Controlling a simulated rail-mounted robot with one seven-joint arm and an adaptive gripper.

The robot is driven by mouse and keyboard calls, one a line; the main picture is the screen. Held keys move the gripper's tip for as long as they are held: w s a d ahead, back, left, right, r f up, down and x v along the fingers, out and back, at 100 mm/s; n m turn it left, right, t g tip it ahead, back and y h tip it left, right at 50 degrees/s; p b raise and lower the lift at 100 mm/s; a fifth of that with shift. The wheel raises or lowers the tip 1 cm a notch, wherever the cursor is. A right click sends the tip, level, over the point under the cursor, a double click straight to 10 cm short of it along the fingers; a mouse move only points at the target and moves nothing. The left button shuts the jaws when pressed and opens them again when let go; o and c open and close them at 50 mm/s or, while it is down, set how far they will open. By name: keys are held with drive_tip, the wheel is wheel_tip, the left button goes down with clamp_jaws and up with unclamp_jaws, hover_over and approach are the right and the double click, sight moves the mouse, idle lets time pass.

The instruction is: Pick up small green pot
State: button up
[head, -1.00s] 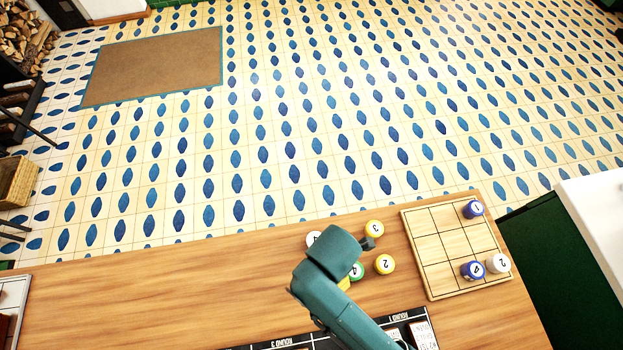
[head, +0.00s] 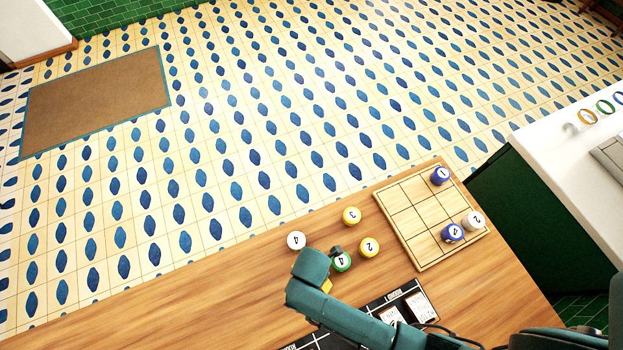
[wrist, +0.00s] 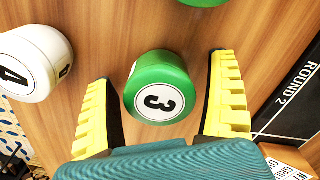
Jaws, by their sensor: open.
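In the wrist view a small green pot (wrist: 175,70), short and round with a white disc marked 3, stands between the fingers of my gripper (wrist: 163,72). The fingers are open, one on each side, with gaps to it. In the head view my gripper (head: 326,286) is over the table, and my arm hides this pot. Another green pot (head: 342,261), marked 4, stands just beyond my gripper. The edge of a green pot (wrist: 203,2) also shows at the top of the wrist view.
A wooden grid board (head: 410,240) holds blue and white pots. A black board (head: 400,302) with cards lies near my arm. The wooden table is clear at left.

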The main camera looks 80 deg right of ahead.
drive_tip(key=c, duration=1.4)
